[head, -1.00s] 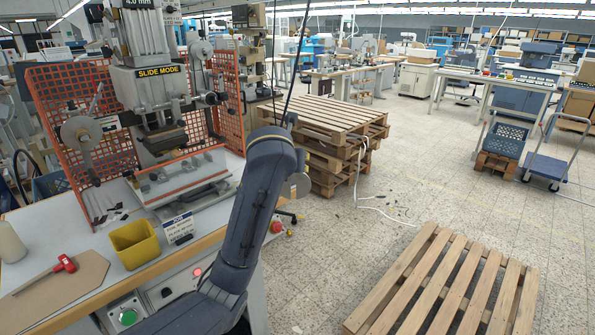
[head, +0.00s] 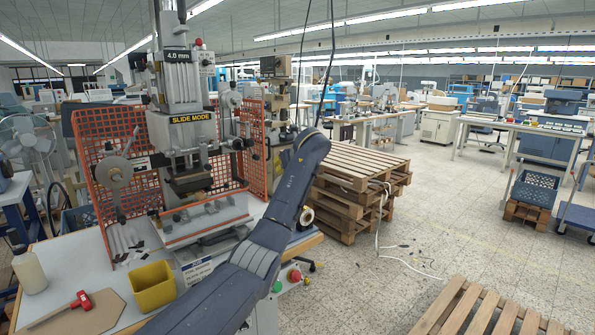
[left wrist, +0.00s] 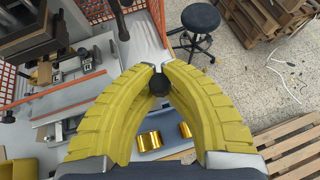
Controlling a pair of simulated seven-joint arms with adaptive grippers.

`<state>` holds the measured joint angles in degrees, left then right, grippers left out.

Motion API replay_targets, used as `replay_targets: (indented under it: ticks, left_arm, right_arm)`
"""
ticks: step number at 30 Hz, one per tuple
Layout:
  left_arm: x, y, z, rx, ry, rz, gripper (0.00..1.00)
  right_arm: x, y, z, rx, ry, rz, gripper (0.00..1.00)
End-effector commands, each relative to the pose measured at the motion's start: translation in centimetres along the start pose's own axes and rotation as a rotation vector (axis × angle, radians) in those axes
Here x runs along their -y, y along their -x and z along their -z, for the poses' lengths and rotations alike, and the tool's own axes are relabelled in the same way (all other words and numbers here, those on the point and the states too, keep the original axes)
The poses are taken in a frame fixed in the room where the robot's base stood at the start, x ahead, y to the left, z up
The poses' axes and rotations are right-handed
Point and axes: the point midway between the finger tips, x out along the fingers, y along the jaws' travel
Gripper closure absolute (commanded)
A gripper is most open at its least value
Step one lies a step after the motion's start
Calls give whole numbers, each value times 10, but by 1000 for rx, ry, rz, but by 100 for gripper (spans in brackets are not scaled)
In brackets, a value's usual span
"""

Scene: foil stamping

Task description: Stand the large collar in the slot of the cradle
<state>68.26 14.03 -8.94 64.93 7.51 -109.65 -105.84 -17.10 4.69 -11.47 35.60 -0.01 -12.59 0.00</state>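My left arm crosses the head view from the bottom, and its gripper is hidden there. In the left wrist view the yellow fingers of my left gripper (left wrist: 160,70) bow outward, with their tips close together. A dark round thing (left wrist: 159,85) shows between them near the tips; I cannot tell whether it is gripped or lies behind, nor whether it is the large collar. Two gold cylinders (left wrist: 148,140) lie below the fingers on a blue-grey surface. I cannot make out the cradle or its slot. My right gripper is in neither view.
The stamping press (head: 192,130) with orange mesh guards (head: 120,165) stands on the bench at left. A yellow bin (head: 152,287), a red-handled tool (head: 72,303) and a white bottle (head: 28,270) are on the bench. Wooden pallets (head: 365,165) stand on the floor to the right.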

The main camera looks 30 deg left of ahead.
Motion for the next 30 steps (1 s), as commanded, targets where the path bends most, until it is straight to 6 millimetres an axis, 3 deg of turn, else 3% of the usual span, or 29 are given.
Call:
replay_targets:
  ticks: [9, 30]
  left_arm:
    - [-10, -22, -4, -1, 32, -52, 100]
    - [-10, -24, 0, -34, 28, -51, 100]
  right_arm:
    - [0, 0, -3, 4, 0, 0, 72]
    - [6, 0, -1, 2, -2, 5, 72]
